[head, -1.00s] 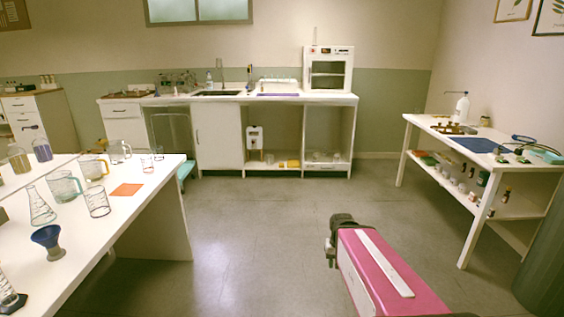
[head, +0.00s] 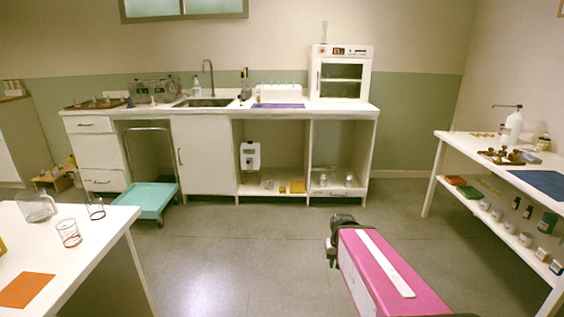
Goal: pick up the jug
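A clear glass jug (head: 36,207) stands upright near the back of the white table at the left. A sliver of something yellow (head: 2,246) shows at the left picture edge, too little to make out. My pink arm reaches up from the bottom of the view, and the dark part at its far end (head: 336,238) is over the open floor. It is well to the right of the jug and apart from it. I cannot make out fingers there.
Two small glass beakers (head: 68,233) (head: 96,209) and an orange sheet (head: 26,290) share the left table. A teal trolley (head: 146,200) stands by the back counter (head: 225,112). A shelved table (head: 462,147) is at the right. The middle floor is clear.

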